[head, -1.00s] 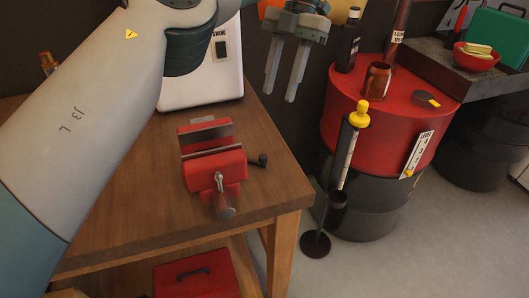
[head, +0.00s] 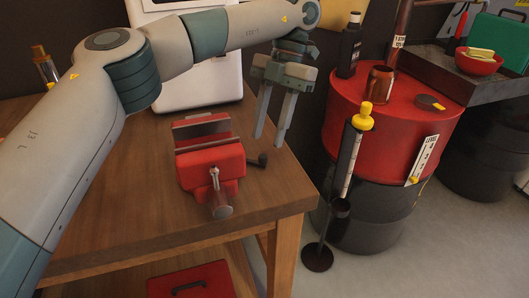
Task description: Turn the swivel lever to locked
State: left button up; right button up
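A red bench vise (head: 212,163) stands on the wooden workbench, with a steel screw and handle (head: 218,195) at its front. A short black lever with a round knob (head: 260,158), which looks like the swivel lever, sticks out at the right side of the vise's base. My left gripper (head: 268,139) points down just above and behind the knob, its two fingers apart and nothing between them. It appears clear of the lever, though the exact gap is hard to judge. My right gripper is not in view.
The workbench (head: 120,215) ends just right of the lever. A white machine (head: 195,85) stands behind the vise. Right of the bench are a stand with a yellow knob (head: 363,117) and a red-topped drum (head: 400,125) carrying a bottle and a can.

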aim_at(263, 155)
pick_arm(q)
jog(key=shift+x, duration=2.45)
grip_shut()
